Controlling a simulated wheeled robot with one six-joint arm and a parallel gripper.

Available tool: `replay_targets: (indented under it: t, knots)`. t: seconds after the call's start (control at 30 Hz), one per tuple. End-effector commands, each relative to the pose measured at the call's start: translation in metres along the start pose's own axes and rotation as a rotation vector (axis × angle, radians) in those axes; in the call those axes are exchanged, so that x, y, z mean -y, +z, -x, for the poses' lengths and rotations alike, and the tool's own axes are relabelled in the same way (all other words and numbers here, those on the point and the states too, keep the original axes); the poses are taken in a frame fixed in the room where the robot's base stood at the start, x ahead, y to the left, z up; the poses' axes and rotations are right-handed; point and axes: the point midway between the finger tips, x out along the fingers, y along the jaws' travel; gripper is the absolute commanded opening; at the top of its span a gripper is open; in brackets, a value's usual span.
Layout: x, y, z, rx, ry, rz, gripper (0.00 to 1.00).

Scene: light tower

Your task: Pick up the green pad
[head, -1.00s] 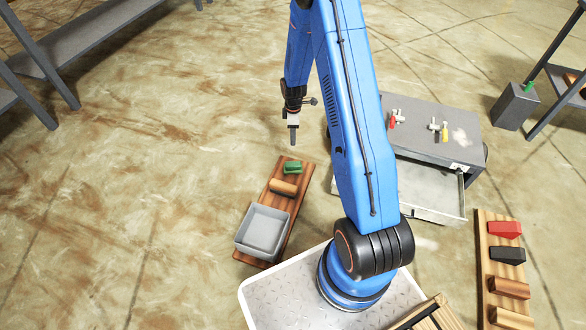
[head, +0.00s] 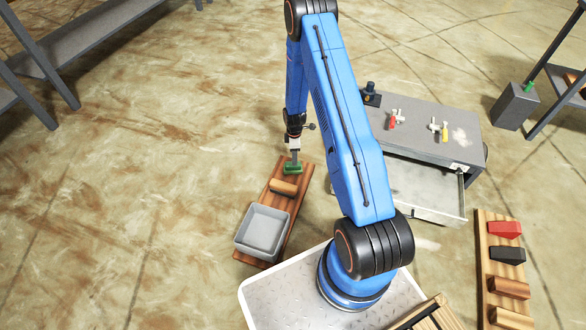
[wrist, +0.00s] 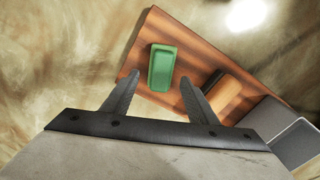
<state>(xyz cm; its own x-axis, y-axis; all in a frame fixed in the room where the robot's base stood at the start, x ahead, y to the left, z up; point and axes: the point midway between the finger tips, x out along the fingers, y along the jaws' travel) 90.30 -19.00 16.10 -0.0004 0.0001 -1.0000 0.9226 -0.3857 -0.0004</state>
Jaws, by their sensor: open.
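The green pad (head: 292,169) lies at the far end of a wooden board (head: 301,190). In the wrist view the green pad (wrist: 160,68) shows whole, just beyond and between the two open fingers. My gripper (head: 295,157) points down just above the pad in the head view and partly covers it. In the wrist view my gripper (wrist: 156,88) is open with nothing between its fingers. I cannot tell whether the fingertips reach down beside the pad.
An orange-brown block (head: 283,188) lies close to the pad on the same board, and a grey bin (head: 263,231) stands at its near end. A grey cabinet (head: 430,150) with an open drawer (head: 425,190) stands to the right.

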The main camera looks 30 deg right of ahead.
Motion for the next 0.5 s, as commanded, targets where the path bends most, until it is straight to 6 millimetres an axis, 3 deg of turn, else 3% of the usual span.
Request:
replay_targets:
  t: [0.5]
  knots:
    - [0.003, -0.003, -0.037, 0.001, -0.003, 0.0, 0.53]
